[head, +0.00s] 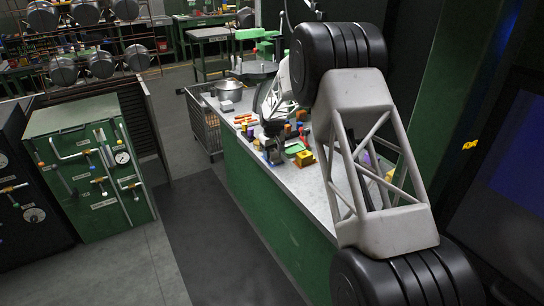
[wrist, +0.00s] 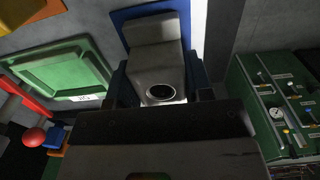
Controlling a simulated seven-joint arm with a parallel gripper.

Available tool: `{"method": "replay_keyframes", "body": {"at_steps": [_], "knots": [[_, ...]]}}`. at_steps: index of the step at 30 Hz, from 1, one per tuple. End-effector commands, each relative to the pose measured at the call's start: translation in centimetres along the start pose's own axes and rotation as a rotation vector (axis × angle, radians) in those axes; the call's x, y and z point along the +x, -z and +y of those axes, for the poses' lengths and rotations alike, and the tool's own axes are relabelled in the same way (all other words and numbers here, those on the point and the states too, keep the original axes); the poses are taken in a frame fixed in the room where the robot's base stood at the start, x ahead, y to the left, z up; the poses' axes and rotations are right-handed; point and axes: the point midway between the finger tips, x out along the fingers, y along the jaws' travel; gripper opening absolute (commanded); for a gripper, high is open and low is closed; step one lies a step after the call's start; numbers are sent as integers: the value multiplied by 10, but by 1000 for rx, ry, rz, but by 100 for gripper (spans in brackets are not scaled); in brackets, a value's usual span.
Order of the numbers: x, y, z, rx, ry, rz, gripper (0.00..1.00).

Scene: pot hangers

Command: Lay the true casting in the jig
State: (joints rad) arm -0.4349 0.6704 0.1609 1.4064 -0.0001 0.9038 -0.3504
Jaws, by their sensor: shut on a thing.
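In the wrist view a grey block-like casting (wrist: 155,60) with a round dark hole in its near end sits between the fingers of my gripper (wrist: 162,95), which is shut on it. A blue pad or tray (wrist: 122,16) shows behind the casting; I cannot tell whether they touch. The green tray (wrist: 62,72) at the left, with a small white label that seems to read JIG, looks empty. In the head view my gripper (head: 272,152) is low over the bench among small coloured things, and the casting is too small to make out there.
The long bench (head: 245,165) holds several coloured blocks, a yellow block (head: 305,158) and a metal pot (head: 229,90). A green cabinet (head: 90,170) stands across the aisle.

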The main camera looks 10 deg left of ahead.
Motion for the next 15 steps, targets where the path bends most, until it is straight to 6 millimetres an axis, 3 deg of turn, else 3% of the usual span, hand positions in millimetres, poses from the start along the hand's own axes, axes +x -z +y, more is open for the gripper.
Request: {"method": "replay_keyframes", "body": {"at_steps": [15], "knots": [[-7,0,0,0,0,1,16]]}}
